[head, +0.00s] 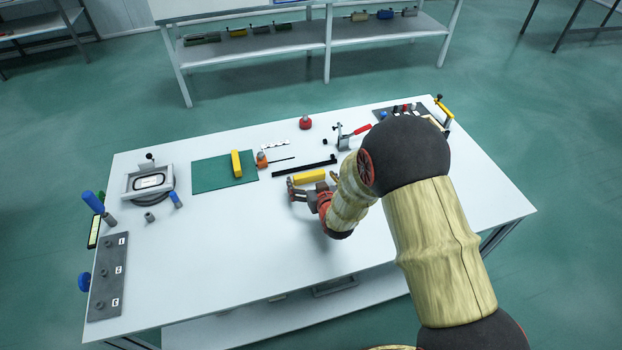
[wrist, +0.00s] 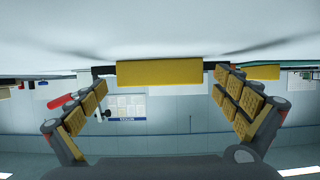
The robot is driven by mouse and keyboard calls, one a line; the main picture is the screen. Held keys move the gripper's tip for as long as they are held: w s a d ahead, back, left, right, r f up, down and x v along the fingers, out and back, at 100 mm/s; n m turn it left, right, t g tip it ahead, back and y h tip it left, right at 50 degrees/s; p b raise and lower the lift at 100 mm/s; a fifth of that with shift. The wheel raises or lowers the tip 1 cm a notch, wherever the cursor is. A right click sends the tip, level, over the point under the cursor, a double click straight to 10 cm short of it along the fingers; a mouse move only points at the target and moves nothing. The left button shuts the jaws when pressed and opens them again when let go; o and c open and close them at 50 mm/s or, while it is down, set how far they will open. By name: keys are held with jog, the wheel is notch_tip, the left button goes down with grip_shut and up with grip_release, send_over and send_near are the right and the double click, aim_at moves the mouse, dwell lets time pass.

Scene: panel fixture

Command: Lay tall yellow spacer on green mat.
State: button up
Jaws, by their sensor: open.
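One yellow spacer (head: 309,176) lies on the white table just beyond my gripper, right of the green mat. In the wrist view this spacer (wrist: 159,73) lies crosswise in the gap between the fingertips, with space on both sides. Another yellow spacer (head: 236,163) lies on the right part of the green mat (head: 209,175). I cannot tell from these frames which spacer is the taller. My gripper (head: 313,184) is open and empty, low over the table, and its fingers (wrist: 160,88) are spread.
A black bar (head: 304,165) lies just behind the near spacer. An orange-handled tool (head: 262,160) lies between it and the mat. A red knob (head: 305,122) and a red-handled clamp (head: 350,133) stand further back. A grey fixture (head: 150,182) is left of the mat. The front middle is clear.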

jog(key=p+v, duration=0.2)
jog(key=v, duration=1)
jog(key=shift+p, duration=0.35)
jog(key=shift+w+d+r, duration=0.1)
jog(key=shift+r, duration=0.15)
jog(key=s+d+r+m+g+h, duration=0.1)
jog(key=s+d+r+g, duration=0.2)
jog(key=r, duration=0.5)
jog(key=s+d+r+m+h, duration=0.1)
jog(key=s+d+r, duration=0.2)
jog(key=d+r, duration=0.4)
jog(key=s+d+r+g, duration=0.1)
jog(key=s+r, duration=0.2)
jog(key=s, duration=0.4)
jog(key=s+d+r+g+h, duration=0.1)
jog(key=s+r, duration=0.3)
jog(key=s, duration=0.4)
jog(key=s+d+r+m+g, duration=0.1)
jog(key=s+d+r+g, duration=0.1)
jog(key=s, duration=0.5)
jog(key=shift+s+d+r+h, duration=0.2)
jog(key=shift+d+r+h, duration=0.1)
jog(key=shift+d+r, duration=0.3)
